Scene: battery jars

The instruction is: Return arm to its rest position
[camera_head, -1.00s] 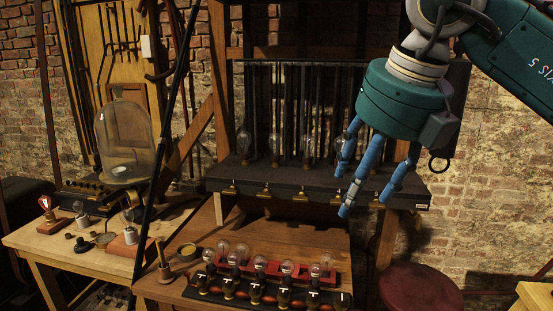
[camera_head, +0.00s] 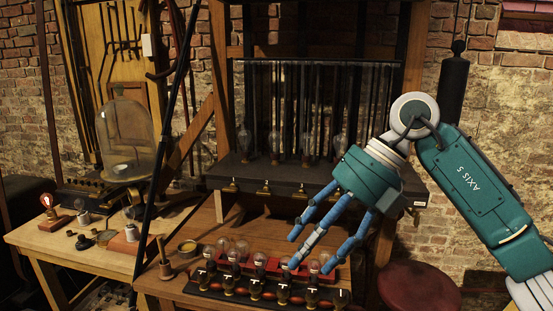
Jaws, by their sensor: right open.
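My right arm (camera_head: 470,185) comes in from the lower right, its teal links bent at a grey joint. My right gripper (camera_head: 318,258) is open, with its blue fingers spread and pointing down and left. Its fingertips appear in front of the right end of a row of bulbs (camera_head: 260,259) on a red base. I see nothing held between the fingers. Whether the fingertips touch the bulbs cannot be told. My left gripper is not in view.
A wooden bench (camera_head: 205,212) carries a black switch row (camera_head: 262,292) and a dark shelf (camera_head: 300,172) with hanging rods. A glass dome (camera_head: 125,135) stands on the left table (camera_head: 60,243). A dark red stool (camera_head: 420,288) stands below my right arm. The brick wall lies behind.

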